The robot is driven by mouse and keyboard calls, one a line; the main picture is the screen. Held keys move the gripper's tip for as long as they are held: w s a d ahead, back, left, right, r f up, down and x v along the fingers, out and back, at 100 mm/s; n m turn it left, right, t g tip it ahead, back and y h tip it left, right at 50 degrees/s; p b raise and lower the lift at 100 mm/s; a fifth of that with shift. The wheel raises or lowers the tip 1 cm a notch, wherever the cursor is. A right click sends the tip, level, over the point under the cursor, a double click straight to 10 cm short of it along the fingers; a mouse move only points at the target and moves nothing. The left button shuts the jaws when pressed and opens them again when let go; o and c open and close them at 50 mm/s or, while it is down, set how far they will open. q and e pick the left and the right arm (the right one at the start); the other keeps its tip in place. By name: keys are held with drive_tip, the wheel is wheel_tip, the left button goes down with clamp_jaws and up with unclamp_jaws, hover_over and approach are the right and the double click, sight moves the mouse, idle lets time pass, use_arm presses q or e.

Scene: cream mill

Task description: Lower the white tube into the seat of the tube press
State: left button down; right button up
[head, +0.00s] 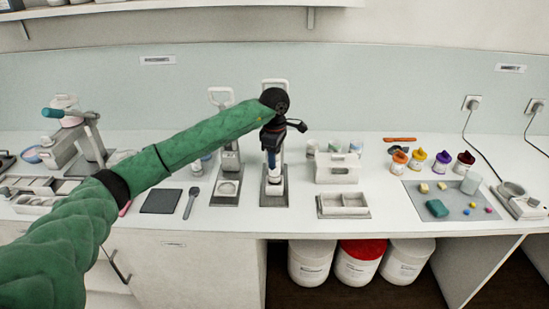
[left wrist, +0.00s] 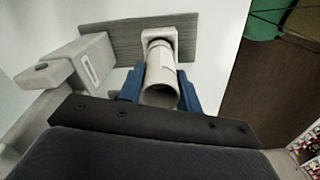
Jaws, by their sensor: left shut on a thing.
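The white tube (left wrist: 160,72) is held between the two blue fingers of my left gripper (left wrist: 160,87); its open end faces the left wrist camera. In the head view, my left gripper (head: 273,160) points down over the tube press (head: 276,201), with the tube's pale lower part just below the fingers. In the left wrist view, the tube's far end is at the pale square seat (left wrist: 158,36) on the press's grey base (left wrist: 112,42). I cannot tell whether the end is inside the seat or just above it. My right gripper is not in view.
A similar press (head: 228,188) stands just left. A white caddy (head: 338,168) and a grey tray (head: 343,205) stand to the right. The press's upright block (left wrist: 82,62) is close beside the fingers. Several coloured-lid jars stand farther right.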

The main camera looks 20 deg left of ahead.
use_arm(q)
drive_tip(key=shift+f+b, duration=1.85)
drive_tip(key=shift+f, duration=0.4)
idle(0.3)
drive_tip(key=shift+f+b, duration=0.2)
drive_tip(key=shift+b, duration=0.3)
idle(0.4)
drive_tip(key=c, duration=0.9)
unclamp_jaws()
drive_tip(key=shift+r, duration=3.05)
